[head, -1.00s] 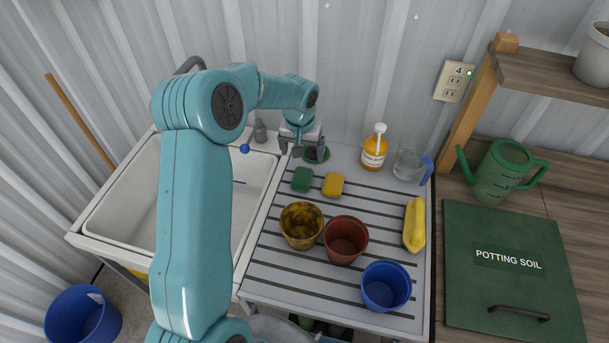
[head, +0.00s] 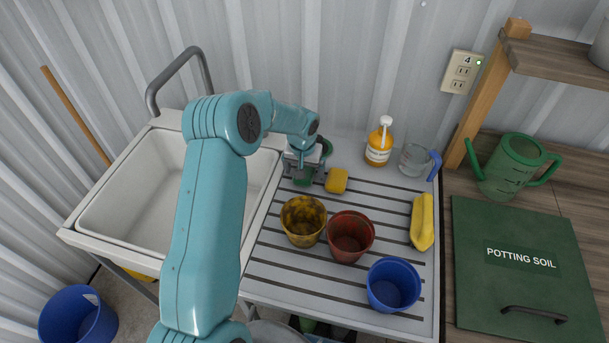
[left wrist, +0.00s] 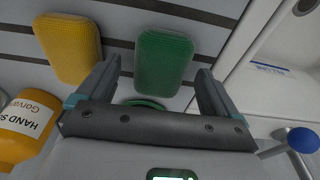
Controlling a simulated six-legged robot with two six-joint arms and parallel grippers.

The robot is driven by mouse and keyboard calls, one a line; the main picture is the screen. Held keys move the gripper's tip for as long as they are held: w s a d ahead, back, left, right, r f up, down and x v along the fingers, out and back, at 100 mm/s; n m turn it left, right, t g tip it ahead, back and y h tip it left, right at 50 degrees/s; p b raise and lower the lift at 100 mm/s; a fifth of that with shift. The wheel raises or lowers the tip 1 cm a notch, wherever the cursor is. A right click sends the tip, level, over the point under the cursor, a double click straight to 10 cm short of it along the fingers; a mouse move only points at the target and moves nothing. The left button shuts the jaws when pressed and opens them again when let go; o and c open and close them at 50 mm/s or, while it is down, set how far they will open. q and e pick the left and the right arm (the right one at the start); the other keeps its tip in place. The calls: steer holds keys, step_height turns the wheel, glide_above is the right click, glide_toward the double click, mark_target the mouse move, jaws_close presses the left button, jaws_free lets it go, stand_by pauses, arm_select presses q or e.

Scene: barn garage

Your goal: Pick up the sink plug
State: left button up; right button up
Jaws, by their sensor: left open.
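A dark green round piece, which looks like the sink plug (head: 327,147), lies at the back of the draining board. My left gripper hides most of it in the head view. In the left wrist view only a curved green edge of it (left wrist: 146,102) shows, close to the gripper's palm. My left gripper (head: 303,177) is open and points down at the green sponge (head: 303,183). In the left wrist view the sponge (left wrist: 163,62) lies between and beyond the two fingertips (left wrist: 158,68); whether they touch it I cannot tell. My right gripper is out of view.
A yellow sponge (head: 337,180) lies right beside the green one. A soap bottle (head: 379,143) and clear jug (head: 414,161) stand behind. Yellow (head: 303,221), red (head: 350,236) and blue (head: 393,285) pots stand in front. The white sink (head: 130,195) is to the left.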

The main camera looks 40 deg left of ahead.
arm_select(q)
steer(key=shift+a, duration=0.1)
steer(key=c, duration=1.1)
